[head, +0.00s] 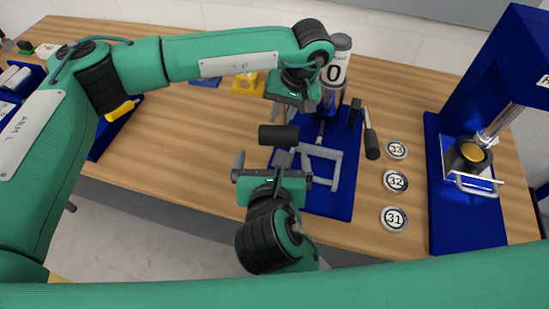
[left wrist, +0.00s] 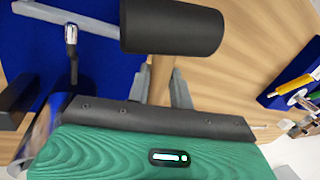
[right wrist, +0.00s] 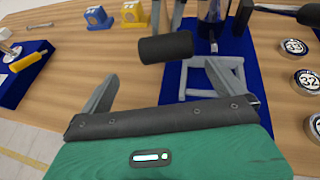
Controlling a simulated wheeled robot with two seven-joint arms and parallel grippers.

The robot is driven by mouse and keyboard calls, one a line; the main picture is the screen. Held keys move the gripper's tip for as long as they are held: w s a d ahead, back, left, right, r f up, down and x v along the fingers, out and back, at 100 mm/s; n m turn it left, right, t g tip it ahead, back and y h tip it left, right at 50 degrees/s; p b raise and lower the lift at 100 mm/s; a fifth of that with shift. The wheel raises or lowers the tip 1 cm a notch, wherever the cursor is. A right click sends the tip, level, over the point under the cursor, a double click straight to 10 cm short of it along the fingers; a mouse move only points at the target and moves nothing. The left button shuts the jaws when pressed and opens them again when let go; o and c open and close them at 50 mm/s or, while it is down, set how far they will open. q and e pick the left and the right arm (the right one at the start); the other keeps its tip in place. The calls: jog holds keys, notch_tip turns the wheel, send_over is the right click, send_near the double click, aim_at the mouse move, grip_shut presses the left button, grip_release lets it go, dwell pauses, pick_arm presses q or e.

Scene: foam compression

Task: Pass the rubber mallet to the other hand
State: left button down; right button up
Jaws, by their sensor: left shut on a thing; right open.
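The rubber mallet has a black cylindrical head (head: 278,134) and a wooden handle. My left gripper (head: 291,102) is shut on the mallet's handle, with the head hanging in the air toward my right gripper. In the left wrist view the handle (left wrist: 160,76) shows between the fingers, just below the head (left wrist: 172,27). My right gripper (head: 288,160) is open and empty, its fingers spread wide below the head in the head view. In the right wrist view the head (right wrist: 166,47) is beyond and between the open fingers (right wrist: 160,88), apart from them.
A blue mat (head: 328,205) with a grey frame (head: 324,160) lies under the grippers. Numbered discs (head: 394,218) and a blue press (head: 440,210) are to the right. The wooden table left of the mat is mostly clear.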

aim_at(277, 132)
jog(key=x, duration=1.2)
jog(key=shift+d+r, duration=0.1)
jog(key=shift+d, duration=0.2)
jog(key=c, duration=0.9)
pick_arm(q)
jog(key=c, duration=1.6)
grip_release()
pick_arm(e)
jog(key=shift+a, duration=0.1)
jog(key=c, duration=0.3)
pick_arm(q)
jog(key=o, duration=0.4)
jog(key=shift+o, duration=0.2)
jog(key=shift+r, duration=0.1)
